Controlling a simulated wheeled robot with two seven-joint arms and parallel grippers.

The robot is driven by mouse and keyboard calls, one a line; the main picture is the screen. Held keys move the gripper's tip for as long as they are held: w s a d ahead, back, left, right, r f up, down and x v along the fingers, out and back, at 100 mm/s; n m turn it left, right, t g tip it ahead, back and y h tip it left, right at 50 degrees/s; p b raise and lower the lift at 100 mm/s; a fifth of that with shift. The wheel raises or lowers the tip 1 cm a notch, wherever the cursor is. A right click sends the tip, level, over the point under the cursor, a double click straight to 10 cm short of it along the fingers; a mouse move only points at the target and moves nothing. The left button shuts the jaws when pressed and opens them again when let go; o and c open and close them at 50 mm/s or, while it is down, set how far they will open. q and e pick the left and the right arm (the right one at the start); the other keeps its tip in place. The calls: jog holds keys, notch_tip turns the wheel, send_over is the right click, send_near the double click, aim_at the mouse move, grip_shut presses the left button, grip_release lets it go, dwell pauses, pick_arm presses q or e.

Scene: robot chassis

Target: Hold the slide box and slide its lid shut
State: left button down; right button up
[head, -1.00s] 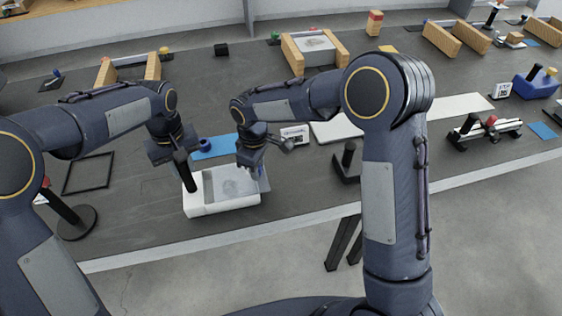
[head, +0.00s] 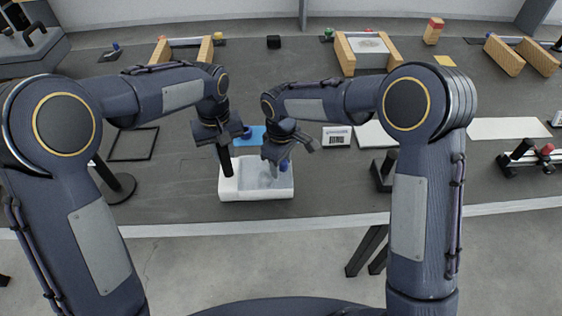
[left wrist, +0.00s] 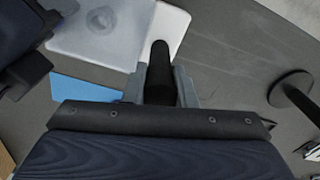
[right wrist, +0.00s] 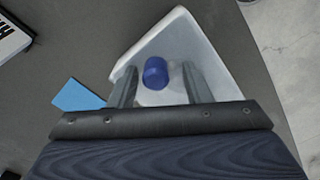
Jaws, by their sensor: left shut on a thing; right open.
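The white slide box (head: 256,195) lies on the dark table near its front edge. A greyish lid (head: 258,176) shows on its top; it also shows in the left wrist view (left wrist: 95,35). I cannot tell how far the lid is open. My left gripper (head: 224,146) is shut on the black upright handle (left wrist: 160,72) at the box's left end. A blue knob (right wrist: 156,72) stands at the right end of the box. My right gripper (right wrist: 160,90) is open, with one finger on each side of the knob; contact is not clear.
A blue mat (head: 250,136) lies just behind the box. A black frame (head: 133,144) and a round-based black stand (head: 118,188) are to the left. A white label card (head: 337,137) and a black bracket (head: 384,171) are to the right.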

pick_arm(q)
jog(key=shift+s+f, duration=0.15)
jog(key=shift+f, duration=0.15)
pick_arm(e)
notch_tip(320, 180, up, 12)
dwell(0.3)
pick_arm(q)
jog(key=c, duration=1.5)
grip_release()
jog(key=o, duration=0.4)
jog(key=shift+r, duration=0.15)
jog(key=shift+r, duration=0.1)
